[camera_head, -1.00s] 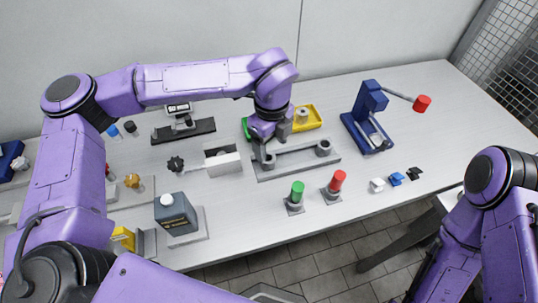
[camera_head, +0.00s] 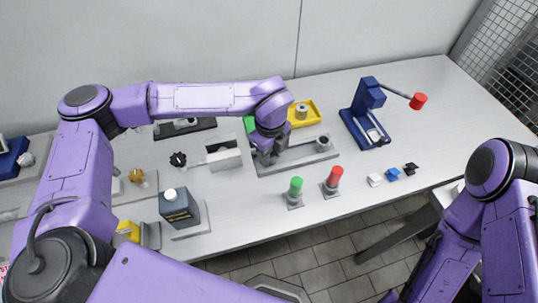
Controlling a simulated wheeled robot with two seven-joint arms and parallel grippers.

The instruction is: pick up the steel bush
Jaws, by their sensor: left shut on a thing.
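My left gripper (camera_head: 264,160) points down at the left end of the grey two-post fixture (camera_head: 297,157) in the middle of the table. Its jaws are shut on a small grey part, which I take to be the steel bush; the fingers and wrist hide nearly all of it. I cannot tell whether it is clear of the fixture. A grey ring-shaped post (camera_head: 322,144) stands at the fixture's right end. Another grey cylinder (camera_head: 302,111) stands in the yellow tray (camera_head: 314,119) behind. My right gripper is out of view.
A green tray (camera_head: 249,124) is partly hidden behind my left wrist. A blue press (camera_head: 366,118) with a red-knobbed lever stands at right. Green (camera_head: 295,187) and red (camera_head: 335,178) buttons stand in front. A grey block (camera_head: 224,156) and dark canister (camera_head: 179,209) are at left.

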